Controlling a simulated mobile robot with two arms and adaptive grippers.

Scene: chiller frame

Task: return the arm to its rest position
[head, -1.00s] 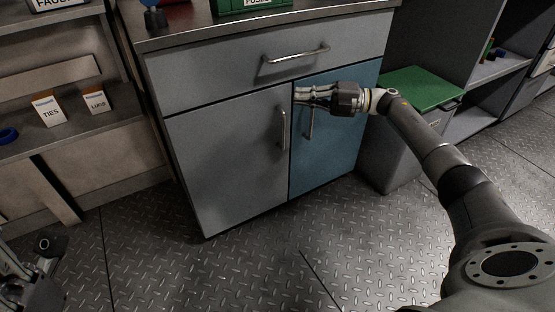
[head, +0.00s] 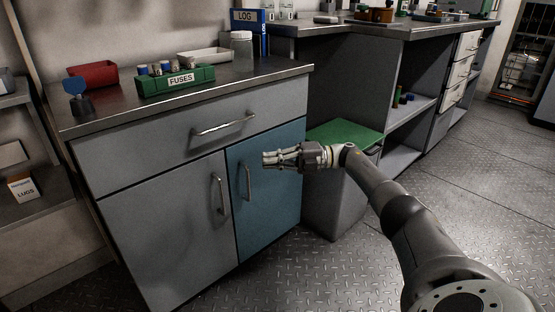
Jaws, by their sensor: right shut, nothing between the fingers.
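My right arm reaches in from the lower right of the head view. Its gripper (head: 275,158) is shut and empty, pointing left. In the picture it lies over the blue cabinet door (head: 268,200), just right of that door's upright handle. I cannot tell how far it is from the door. The grey door (head: 165,220) and the drawer (head: 190,135) are closed. My left gripper is out of the picture.
The countertop (head: 120,118) holds a green fuses rack (head: 178,82), a red bin (head: 93,75) and a clear jar (head: 242,50). A grey bin with a green lid (head: 343,135) stands behind my right wrist. Patterned metal floor (head: 300,268) is open in front.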

